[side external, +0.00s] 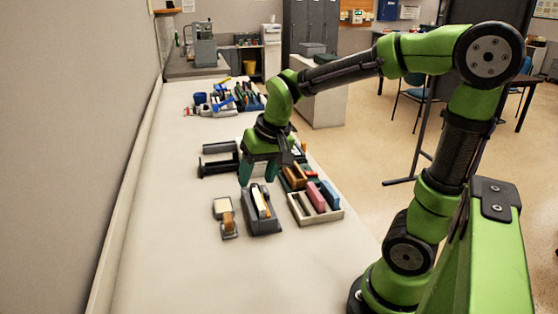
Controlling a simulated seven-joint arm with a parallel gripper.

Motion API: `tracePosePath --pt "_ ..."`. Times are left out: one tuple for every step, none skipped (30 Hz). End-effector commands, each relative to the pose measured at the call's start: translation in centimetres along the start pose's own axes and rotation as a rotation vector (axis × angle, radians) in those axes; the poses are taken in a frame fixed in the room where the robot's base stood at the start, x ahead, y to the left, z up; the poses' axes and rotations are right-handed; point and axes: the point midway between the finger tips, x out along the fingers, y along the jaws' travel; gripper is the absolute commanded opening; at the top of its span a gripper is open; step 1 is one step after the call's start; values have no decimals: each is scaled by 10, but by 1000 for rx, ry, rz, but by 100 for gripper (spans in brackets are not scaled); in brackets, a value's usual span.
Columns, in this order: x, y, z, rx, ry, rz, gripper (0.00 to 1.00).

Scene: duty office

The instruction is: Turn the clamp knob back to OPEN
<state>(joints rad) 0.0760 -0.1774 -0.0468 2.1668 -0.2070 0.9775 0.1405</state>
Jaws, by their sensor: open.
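My gripper (258,174) hangs over the white table, pointing down. Its two dark green fingers are apart, with nothing seen between them. It is just behind a dark grey holder (262,220) with orange and white pieces in it, and right of a black frame-like fixture (217,167). I cannot make out the clamp knob or an OPEN mark at this size; my gripper may hide it. I cannot tell whether the fingers touch anything.
A pale tray (322,215) with pink and blue blocks stands right of the holder. A small grey and tan item (225,217) lies left of it. The table's left side and front (165,255) are clear.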

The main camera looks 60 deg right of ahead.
Motion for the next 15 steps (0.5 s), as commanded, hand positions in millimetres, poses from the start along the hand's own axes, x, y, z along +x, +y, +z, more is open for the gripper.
tracePosePath --pt "10 10 -19 24 0 39 57" --pt "15 17 -31 37 5 62 57" --pt "21 25 -46 52 14 93 57" --pt "25 32 -58 63 23 117 57" --pt "28 39 -69 74 33 140 57" --pt "32 47 -83 83 47 168 57" --pt "35 53 -92 92 58 186 57" --pt "36 58 -101 97 70 204 57" --pt "37 63 -112 103 88 224 57" --pt "37 66 -119 106 102 235 57" --pt "36 67 -124 106 116 241 57" --pt "33 67 -129 109 134 245 57" --pt "34 68 -130 110 138 248 57" --pt "36 69 -130 113 138 249 57" --pt "40 70 -130 115 137 248 57"
